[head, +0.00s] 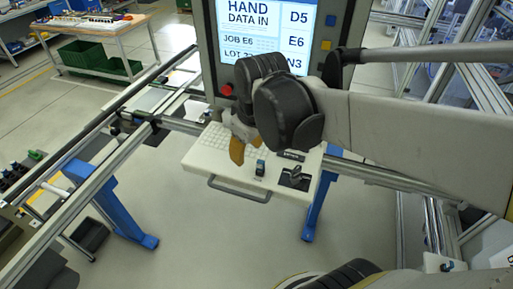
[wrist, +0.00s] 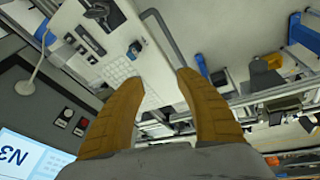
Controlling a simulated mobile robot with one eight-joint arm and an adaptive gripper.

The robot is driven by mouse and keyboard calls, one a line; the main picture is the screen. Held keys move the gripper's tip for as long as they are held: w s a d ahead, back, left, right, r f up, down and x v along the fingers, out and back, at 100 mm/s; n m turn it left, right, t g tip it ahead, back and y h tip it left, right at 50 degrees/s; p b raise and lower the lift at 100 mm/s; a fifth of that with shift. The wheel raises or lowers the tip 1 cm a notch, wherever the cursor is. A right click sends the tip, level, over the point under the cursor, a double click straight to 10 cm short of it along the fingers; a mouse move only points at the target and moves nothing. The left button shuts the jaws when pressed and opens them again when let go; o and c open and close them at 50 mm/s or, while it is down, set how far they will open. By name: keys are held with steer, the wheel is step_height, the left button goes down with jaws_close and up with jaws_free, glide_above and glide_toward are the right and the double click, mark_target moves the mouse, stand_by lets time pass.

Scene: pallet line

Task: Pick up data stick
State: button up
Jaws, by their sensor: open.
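A small dark upright piece with a bluish face, which looks like the data stick (head: 260,168), stands on the front part of the pale keyboard shelf (head: 222,168). It also shows in the wrist view (wrist: 135,48) as a small dark piece beyond my fingertips. My gripper (head: 238,152) is above the keyboard, left of the stick in the head view and apart from it. In the wrist view its two orange fingers (wrist: 158,80) are spread wide with nothing between them. My wrist hides part of the keyboard in the head view.
A dark slotted bar (head: 291,155) and a black pad with a grey knob-like piece (head: 295,178) are on the shelf, right of the stick. A grey handle (head: 238,190) runs along the shelf's front. The screen (head: 268,27) stands behind. Metal rails (head: 95,178) lie left.

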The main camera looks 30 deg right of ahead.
mark_target(261, 161)
steer(key=w+d+f+n+g, duration=0.1)
steer(key=d+f, duration=0.1)
steer(key=w+d+f+n+g, duration=0.1)
steer(key=w+d+f, duration=0.1)
steer(key=d, duration=0.1)
steer(key=w+d+f+n+g, duration=0.1)
steer(key=d+f, duration=0.1)
steer(key=shift+w+d+n+y, duration=0.3)
steer(key=shift+w+d+n, duration=0.05)
steer(key=shift+d+n, duration=0.05)
steer(key=shift+g, duration=0.3)
step_height(261, 161, down, 5)
steer(key=shift+d+r, duration=0.1)
steer(key=shift+r, duration=0.05)
steer(key=f, duration=0.2)
steer(key=w+f, duration=0.1)
steer(key=f, duration=0.2)
steer(key=shift+f, duration=0.65)
steer(key=shift+c, duration=0.5)
